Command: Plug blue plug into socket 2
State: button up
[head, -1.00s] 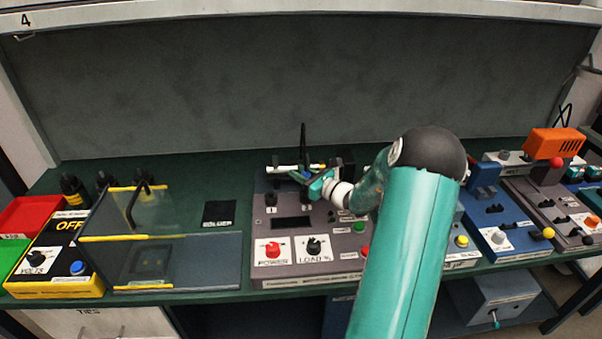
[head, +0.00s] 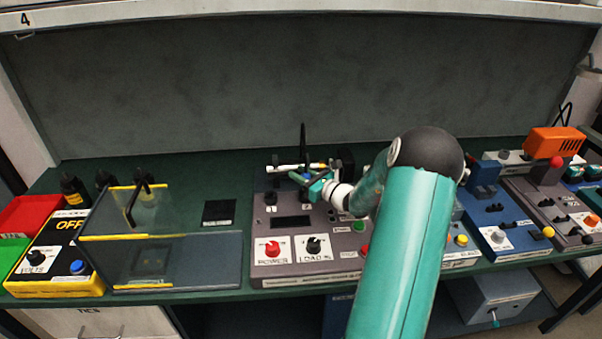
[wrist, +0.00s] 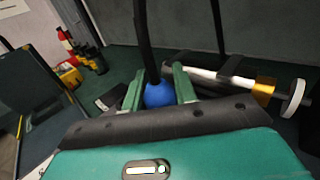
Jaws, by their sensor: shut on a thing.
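My gripper (head: 303,178) is over the back part of a grey control box with POWER and LOAD % knobs. In the wrist view its two green fingers (wrist: 159,92) are shut on a round blue plug (wrist: 159,95). A dark cable or stem rises behind the plug.
A white tube with a yellow collar (wrist: 264,88) lies close to the right of the fingers in the wrist view. The grey box (head: 262,240) is below the gripper. A clear shield (head: 200,260) stands to the left, and blue and grey boxes (head: 490,215) to the right.

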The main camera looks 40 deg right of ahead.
jog(key=shift+f, duration=1.5)
jog(key=o, duration=1)
jog(key=shift+o, duration=0.2)
jog(key=s, duration=0.5)
jog(key=s+d, duration=0.1)
jog(key=s, duration=0.1)
jog(key=shift+s, duration=0.25)
